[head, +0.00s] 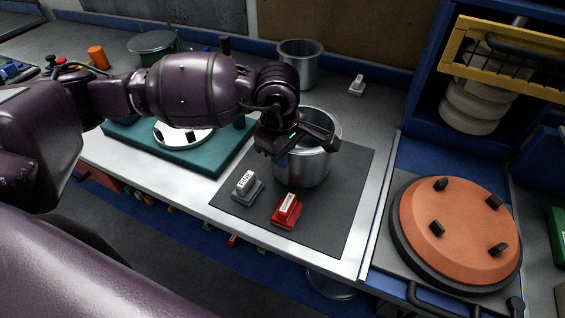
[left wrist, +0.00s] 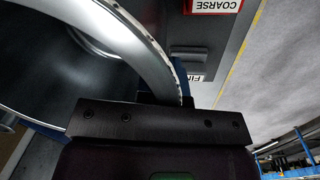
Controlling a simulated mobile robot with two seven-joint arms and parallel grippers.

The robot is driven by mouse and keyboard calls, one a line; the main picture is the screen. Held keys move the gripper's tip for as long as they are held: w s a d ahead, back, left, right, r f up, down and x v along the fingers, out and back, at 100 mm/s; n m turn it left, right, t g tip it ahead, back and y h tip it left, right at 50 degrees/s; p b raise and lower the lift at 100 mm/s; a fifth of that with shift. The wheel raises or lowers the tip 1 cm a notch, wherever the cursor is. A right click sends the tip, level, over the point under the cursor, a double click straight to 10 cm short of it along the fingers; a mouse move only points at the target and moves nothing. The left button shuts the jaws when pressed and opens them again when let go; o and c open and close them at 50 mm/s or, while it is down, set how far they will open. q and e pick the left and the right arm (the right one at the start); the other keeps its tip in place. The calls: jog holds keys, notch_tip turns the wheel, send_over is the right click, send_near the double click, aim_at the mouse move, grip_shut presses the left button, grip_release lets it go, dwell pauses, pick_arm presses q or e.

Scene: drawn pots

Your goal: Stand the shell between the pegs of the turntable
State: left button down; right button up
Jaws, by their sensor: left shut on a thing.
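The shell is a shiny silver open-topped metal pot (head: 308,168), standing upright on a dark grey mat on the workbench. My left gripper (head: 297,146) is above its near rim and shut on the wall. In the left wrist view the curved rim (left wrist: 152,45) runs down to the dark jaw (left wrist: 160,122); the far finger is mostly hidden. The turntable (head: 455,228) is an orange disc on a dark base at the right, with several black upright pegs (head: 437,228); nothing stands between them. My right gripper is not in view.
On the mat (head: 345,190) sit a grey block marked FINE (head: 246,187) and a red block (head: 287,211). Another metal pot (head: 300,62) stands behind. A teal plate (head: 225,150) is left. A yellow rack (head: 510,60) overhangs the back right.

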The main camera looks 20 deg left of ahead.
pick_arm(q)
jog(key=shift+f, duration=1.55)
